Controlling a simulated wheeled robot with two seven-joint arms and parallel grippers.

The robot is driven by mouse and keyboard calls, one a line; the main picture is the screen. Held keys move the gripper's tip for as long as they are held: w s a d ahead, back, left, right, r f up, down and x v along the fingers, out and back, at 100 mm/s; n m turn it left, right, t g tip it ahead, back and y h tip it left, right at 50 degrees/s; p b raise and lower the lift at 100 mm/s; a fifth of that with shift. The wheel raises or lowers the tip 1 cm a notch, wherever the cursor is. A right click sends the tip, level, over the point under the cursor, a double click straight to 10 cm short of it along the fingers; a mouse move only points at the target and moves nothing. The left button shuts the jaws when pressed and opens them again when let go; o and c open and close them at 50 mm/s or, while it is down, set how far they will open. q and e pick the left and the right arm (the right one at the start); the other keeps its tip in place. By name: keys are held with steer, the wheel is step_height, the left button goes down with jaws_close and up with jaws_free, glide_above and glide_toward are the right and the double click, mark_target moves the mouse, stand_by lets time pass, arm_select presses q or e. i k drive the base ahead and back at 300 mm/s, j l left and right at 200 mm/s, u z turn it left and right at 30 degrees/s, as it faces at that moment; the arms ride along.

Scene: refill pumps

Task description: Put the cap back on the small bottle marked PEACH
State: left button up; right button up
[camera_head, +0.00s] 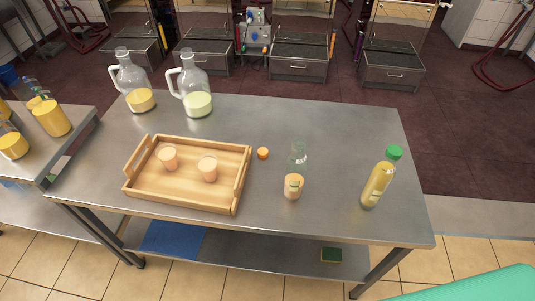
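A small clear bottle (293,188) stands upright right of the table's middle, with peach-coloured liquid in its lower part and a label too small to read. Its clear neck shows no cap. A small orange cap (263,153) lies on the table to the left of the bottle, just right of the wooden tray. A taller bottle (378,184) with yellow liquid and a green cap stands farther right. Neither of my grippers is in view.
The wooden tray (242,185) holds two peach-coloured cups on the steel table (335,135). Two glass jugs (198,104) with pale yellow contents stand at the back left. The table is clear between the orange cap and the green-capped bottle, apart from the small bottle.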

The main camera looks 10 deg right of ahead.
mark_target(296, 162)
steer(key=i+j+z, duration=0.15)
steer(key=j+z, duration=0.25)
steer(key=j, duration=0.9)
steer(key=j+z, duration=0.4)
steer(key=j, duration=0.85)
